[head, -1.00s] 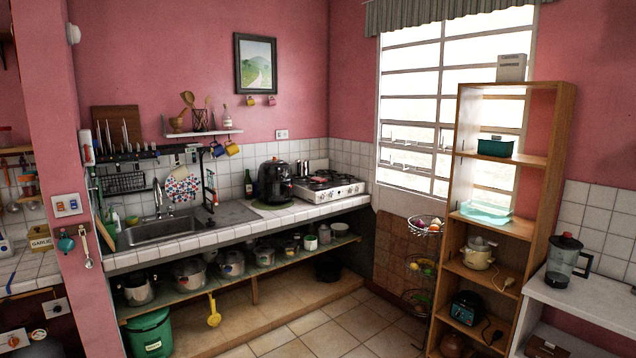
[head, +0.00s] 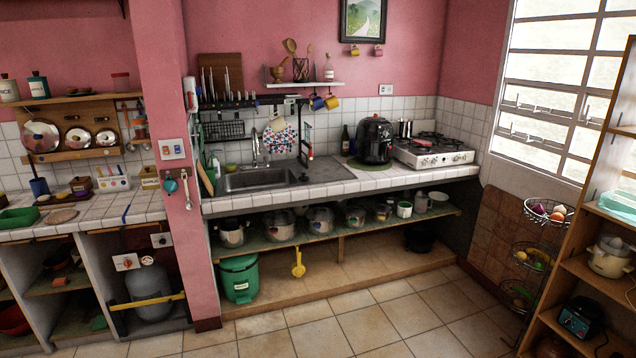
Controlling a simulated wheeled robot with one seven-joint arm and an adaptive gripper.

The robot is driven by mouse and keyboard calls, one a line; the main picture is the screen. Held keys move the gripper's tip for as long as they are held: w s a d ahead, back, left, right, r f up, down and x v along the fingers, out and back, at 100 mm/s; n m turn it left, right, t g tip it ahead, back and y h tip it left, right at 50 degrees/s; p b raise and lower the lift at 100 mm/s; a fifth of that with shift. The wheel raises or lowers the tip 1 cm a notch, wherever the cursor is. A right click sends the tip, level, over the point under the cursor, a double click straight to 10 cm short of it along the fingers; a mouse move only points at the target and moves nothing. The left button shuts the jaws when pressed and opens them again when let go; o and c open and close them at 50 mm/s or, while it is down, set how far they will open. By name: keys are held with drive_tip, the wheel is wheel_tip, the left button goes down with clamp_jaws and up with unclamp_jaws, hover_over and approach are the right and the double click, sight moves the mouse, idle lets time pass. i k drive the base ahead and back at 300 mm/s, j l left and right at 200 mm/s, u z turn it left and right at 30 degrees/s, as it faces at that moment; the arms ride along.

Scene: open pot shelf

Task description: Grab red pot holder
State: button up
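I cannot pick out a red pot holder with certainty. A patterned cloth with red and blue marks (head: 280,140) hangs on the tiled wall above the sink. A small reddish item (head: 58,282) lies on the open shelf under the left counter, too small to tell what it is. Several lidded pots, one of them a silver pot (head: 281,228), stand on the open pot shelf (head: 345,232) under the sink counter. My gripper is in no view.
A green bucket (head: 239,279) stands below the pot shelf. A pink pillar (head: 162,90) separates the left counter from the sink. A wire basket stand (head: 548,212) and wooden shelving unit (head: 590,225) stand at right. The tiled floor (head: 340,325) in front is clear.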

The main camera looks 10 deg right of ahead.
sight(420, 142)
drive_tip(key=i+l+z, duration=0.35)
drive_tip(key=i, duration=0.2)
drive_tip(key=i+l+z, duration=0.25)
drive_tip(key=i+z, duration=0.15)
drive_tip(key=i, duration=0.15)
drive_tip(key=i+l+z, duration=0.1)
drive_tip(key=i+z, duration=0.25)
drive_tip(key=i, duration=0.2)
drive_tip(key=i+u, duration=0.15)
drive_tip(key=i, duration=0.35)
drive_tip(key=i+l+u, duration=0.2)
drive_tip(key=i, duration=0.3)
drive_tip(key=i+l+u, duration=0.15)
drive_tip(key=i, duration=0.3)
drive_tip(key=i+l+u, duration=0.2)
drive_tip(key=i, duration=0.3)
drive_tip(key=i+l+u, duration=0.15)
drive_tip(key=i+l, duration=0.2)
drive_tip(key=i+l+u, duration=0.45)
drive_tip(key=i+l, duration=0.25)
